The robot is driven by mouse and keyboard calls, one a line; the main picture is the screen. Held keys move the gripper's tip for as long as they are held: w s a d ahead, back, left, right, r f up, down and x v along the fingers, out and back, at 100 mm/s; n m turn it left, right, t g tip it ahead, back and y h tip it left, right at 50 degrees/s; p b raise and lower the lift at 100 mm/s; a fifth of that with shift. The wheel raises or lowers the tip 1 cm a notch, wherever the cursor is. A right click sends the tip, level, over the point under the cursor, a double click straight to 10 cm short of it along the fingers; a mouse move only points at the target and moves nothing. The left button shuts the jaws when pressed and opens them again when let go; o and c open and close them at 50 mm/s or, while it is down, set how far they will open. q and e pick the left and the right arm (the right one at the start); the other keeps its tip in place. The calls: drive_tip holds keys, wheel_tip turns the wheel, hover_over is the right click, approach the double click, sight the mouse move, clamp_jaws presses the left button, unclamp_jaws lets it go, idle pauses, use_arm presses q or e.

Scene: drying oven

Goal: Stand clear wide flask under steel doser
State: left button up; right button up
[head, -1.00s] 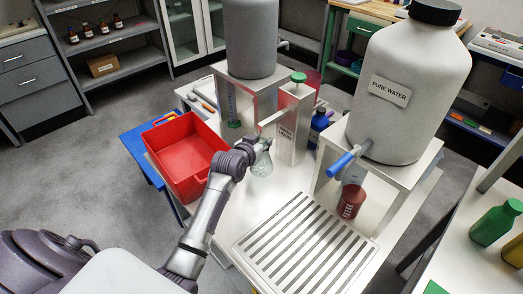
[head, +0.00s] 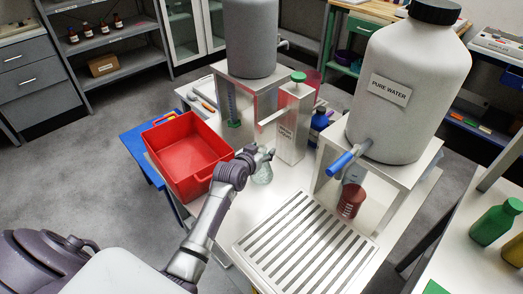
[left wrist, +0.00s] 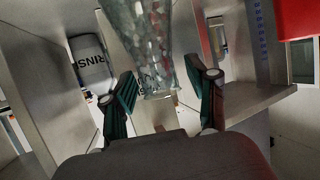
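The clear wide flask (head: 263,174) is at the white table just below the steel doser's spout. It fills the top middle of the left wrist view (left wrist: 153,45). The steel doser (head: 293,125) is an upright column with a green knob and a spout reaching left. Whether the flask's base touches the table is hard to tell. My right gripper is out of view.
A red crate (head: 188,160) stands left of my left arm. A slotted drain grid (head: 305,243) lies in front. A dark red container (head: 351,200) sits under the pure water tank (head: 408,85).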

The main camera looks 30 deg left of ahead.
use_arm(q)
drive_tip(key=shift+r, duration=0.2)
drive_tip(key=v, duration=1.2)
drive_tip(key=shift+f, duration=0.1)
